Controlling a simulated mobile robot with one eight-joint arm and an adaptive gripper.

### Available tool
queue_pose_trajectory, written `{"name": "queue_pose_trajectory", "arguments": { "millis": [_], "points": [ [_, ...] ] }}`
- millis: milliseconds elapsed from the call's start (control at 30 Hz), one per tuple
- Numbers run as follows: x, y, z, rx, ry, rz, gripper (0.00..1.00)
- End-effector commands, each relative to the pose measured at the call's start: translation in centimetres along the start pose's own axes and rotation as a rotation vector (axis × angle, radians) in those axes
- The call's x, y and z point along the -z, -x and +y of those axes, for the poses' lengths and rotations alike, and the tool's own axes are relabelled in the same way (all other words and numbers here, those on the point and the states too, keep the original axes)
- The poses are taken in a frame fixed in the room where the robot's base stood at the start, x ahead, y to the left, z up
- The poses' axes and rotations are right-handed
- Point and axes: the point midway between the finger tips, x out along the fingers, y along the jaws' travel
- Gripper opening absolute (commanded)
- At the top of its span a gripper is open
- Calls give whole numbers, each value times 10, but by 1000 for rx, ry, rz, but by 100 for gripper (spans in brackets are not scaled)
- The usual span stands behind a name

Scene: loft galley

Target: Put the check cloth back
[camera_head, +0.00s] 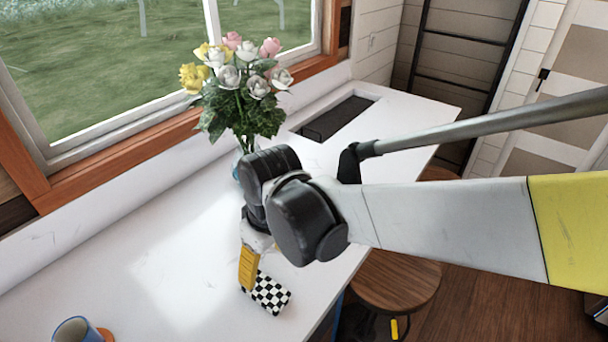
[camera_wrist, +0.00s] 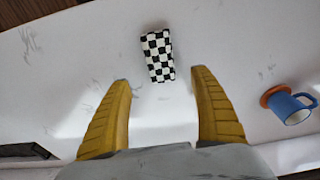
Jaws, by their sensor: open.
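The check cloth (camera_head: 271,294), a small black-and-white checkered bundle, lies on the white counter near its front edge. In the wrist view the cloth (camera_wrist: 158,55) lies beyond my fingertips, roughly centred between them and apart from both. My gripper (camera_wrist: 160,80) has its two yellow fingers spread wide with nothing between them. In the head view my gripper (camera_head: 249,286) points down beside the cloth, and one yellow finger overlaps the cloth's left edge in the picture. The other finger is mostly hidden there.
A blue mug (camera_head: 74,331) and an orange coaster (camera_head: 105,335) are at the lower left; the mug (camera_wrist: 291,106) also shows in the wrist view. A flower vase (camera_head: 238,165) stands behind my arm. A wooden stool (camera_head: 395,283) is below the counter edge. The counter's left middle is clear.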

Motion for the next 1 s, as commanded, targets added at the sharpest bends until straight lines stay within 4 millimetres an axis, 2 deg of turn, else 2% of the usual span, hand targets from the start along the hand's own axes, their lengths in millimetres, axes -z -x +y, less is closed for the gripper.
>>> {"name": "queue_pose_trajectory", "arguments": {
  "millis": [167, 300, 400, 500, 600, 767, 1000],
  "points": [
    [-27, 24, 30, -42, -125, 61, 73],
    [-78, 58, 71, -120, -340, 171, 73],
    [-117, 77, 93, -183, -497, 256, 73],
    [-152, 88, 108, -241, -630, 330, 73],
    [-178, 95, 117, -287, -725, 387, 73],
    [-197, 99, 123, -324, -798, 434, 73],
    [-198, 99, 124, -328, -807, 440, 73]
  ]
}}
